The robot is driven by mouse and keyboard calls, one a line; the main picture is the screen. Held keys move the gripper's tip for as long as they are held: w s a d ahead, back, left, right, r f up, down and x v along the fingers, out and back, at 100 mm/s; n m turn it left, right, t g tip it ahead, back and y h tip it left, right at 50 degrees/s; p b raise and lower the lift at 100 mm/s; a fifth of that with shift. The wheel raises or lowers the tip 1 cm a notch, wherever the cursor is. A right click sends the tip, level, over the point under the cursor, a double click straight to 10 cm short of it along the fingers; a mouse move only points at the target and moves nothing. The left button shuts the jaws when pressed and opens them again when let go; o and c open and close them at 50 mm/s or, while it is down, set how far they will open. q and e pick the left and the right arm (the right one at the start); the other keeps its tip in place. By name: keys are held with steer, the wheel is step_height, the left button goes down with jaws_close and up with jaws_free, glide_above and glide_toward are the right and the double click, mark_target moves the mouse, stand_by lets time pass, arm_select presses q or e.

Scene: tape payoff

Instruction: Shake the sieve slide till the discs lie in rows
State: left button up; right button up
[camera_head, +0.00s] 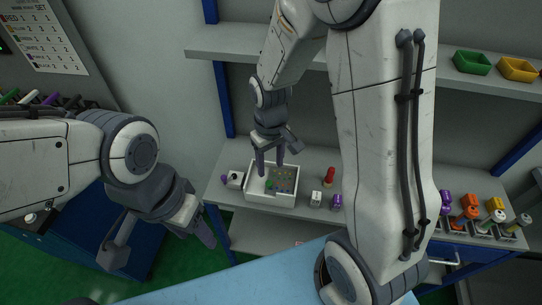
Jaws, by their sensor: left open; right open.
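A white open box (272,197) stands on the grey worktop at the centre. In it, toward the right, is a brownish-green slide plate (286,177) with small coloured spots, too small to tell whether they are discs or lie in rows. A green patch (270,184) shows on its left part. My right gripper (270,168) points down over the box, its fingers apart at the box's back part; I cannot tell whether they touch anything. My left gripper (162,243) is open and empty at the lower left, in front of the worktop and apart from the box.
A white device with a purple knob (233,179) stands left of the box. A red bottle (328,177), a white block (316,198) and a purple piece (336,202) stand to its right. My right arm hides much of the worktop's right part. Green and yellow bins (516,69) sit on the shelf.

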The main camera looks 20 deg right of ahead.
mark_target(269, 183)
steer(key=shift+r, duration=1.55)
steer(key=f+p, duration=1)
steer(key=p, duration=0.1)
steer(key=shift+w+a+f, duration=0.15)
steer(key=shift+a+f, duration=0.05)
steer(key=shift+f, duration=0.15)
steer(key=shift+r, duration=0.1)
jaws_close()
